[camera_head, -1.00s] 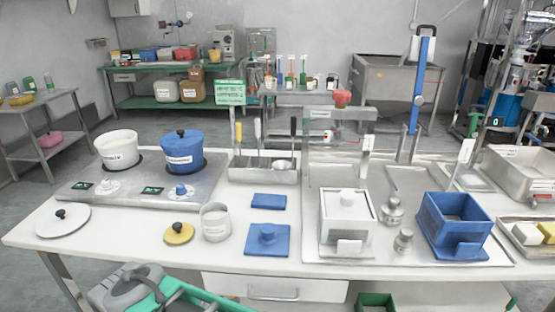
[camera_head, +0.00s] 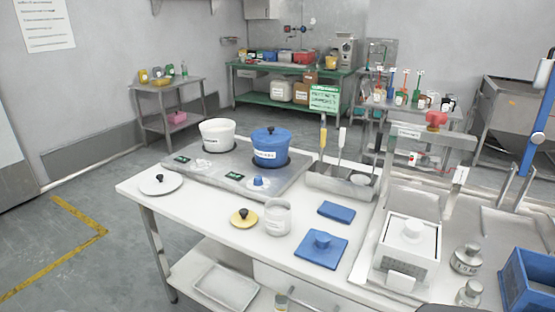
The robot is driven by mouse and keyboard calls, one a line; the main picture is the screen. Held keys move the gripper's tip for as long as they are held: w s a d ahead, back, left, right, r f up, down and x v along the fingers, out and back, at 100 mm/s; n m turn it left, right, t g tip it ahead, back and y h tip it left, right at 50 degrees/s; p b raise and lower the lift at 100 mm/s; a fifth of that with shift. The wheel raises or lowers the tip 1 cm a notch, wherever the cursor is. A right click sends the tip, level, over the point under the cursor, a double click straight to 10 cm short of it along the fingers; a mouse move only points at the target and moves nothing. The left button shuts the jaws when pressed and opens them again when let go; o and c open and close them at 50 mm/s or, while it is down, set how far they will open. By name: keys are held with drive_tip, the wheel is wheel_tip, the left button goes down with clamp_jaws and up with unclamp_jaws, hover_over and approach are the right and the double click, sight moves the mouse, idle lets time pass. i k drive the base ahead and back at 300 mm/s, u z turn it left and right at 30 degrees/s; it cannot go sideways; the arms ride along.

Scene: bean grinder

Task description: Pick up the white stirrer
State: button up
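A metal utensil holder (camera_head: 340,187) stands at the back of the white table, right of the hot plate. Several long-handled tools stand upright in it. One has a white handle (camera_head: 342,137) and looks like the white stirrer; its lower end is hidden in the holder. A yellow-handled tool (camera_head: 323,138) stands just left of it. My gripper is not in view.
A white pot (camera_head: 218,134) and a blue pot (camera_head: 270,150) stand on the hot plate left of the holder. A blue pad (camera_head: 336,210), a white beaker (camera_head: 277,218) and a white box (camera_head: 408,243) are in front. Floor at left is clear.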

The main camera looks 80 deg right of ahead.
sight(342, 131)
drive_tip(key=u, duration=0.15)
drive_tip(key=i, duration=0.65)
drive_tip(key=z, duration=2.1)
